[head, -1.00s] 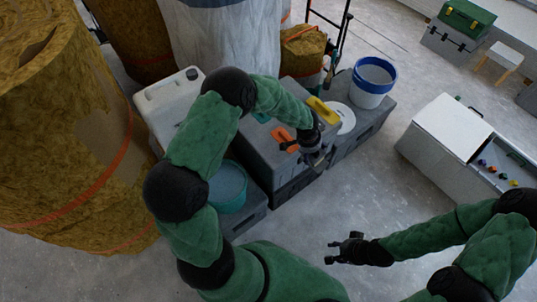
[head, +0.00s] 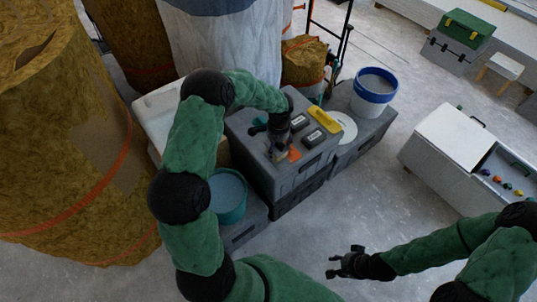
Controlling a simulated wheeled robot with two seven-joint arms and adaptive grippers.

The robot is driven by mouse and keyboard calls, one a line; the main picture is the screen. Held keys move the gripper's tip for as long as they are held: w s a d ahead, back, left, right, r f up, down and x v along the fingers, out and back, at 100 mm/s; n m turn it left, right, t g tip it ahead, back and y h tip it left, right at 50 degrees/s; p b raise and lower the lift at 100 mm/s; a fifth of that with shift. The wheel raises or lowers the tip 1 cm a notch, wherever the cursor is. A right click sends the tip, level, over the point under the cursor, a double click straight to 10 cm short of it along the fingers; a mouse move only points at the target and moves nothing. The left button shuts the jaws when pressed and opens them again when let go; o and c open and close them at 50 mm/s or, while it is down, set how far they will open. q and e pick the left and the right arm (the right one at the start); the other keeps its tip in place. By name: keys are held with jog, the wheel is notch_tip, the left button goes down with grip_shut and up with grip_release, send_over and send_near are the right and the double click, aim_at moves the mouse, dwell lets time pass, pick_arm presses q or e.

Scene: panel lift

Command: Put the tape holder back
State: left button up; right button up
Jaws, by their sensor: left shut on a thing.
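The orange piece (head: 294,154), which looks like the tape holder, is at the top of the grey crate (head: 262,163), near its front edge. My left gripper (head: 281,152) reaches down over it from above and is shut on it. The gripper and wrist hide most of the piece, so I cannot tell whether it still touches the crate top. My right gripper (head: 345,264) is over the bare floor at the lower right, with its fingers apart and nothing between them.
A blue-rimmed bucket (head: 374,85) and a white disc stand to the right. A teal bucket (head: 228,196) is at the front left. Open floor lies to the right.

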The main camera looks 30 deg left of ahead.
pick_arm(q)
jog(key=a+f, duration=0.1)
jog(key=f, duration=0.1)
jog(key=a+f+b, duration=0.1)
jog(key=a, duration=0.1)
jog(key=shift+f, duration=0.4)
jog(key=f, duration=0.1)
jog(key=f+b, duration=0.1)
jog(key=f, duration=0.1)
jog(key=shift+w+a+f+b, duration=0.1)
jog(key=shift+a+f+b, duration=0.2)
jog(key=shift+f, duration=0.05)
jog(key=o, duration=1.5)
jog(key=shift+o, duration=0.3)
jog(key=shift+r, duration=0.15)
jog(key=r+p, duration=0.1)
jog(key=r, duration=0.3)
jog(key=r+p, duration=0.1)
jog(key=r, duration=0.3)
jog(key=r+p, duration=0.2)
jog(key=r, duration=0.1)
jog(key=shift+d+r, duration=0.4)
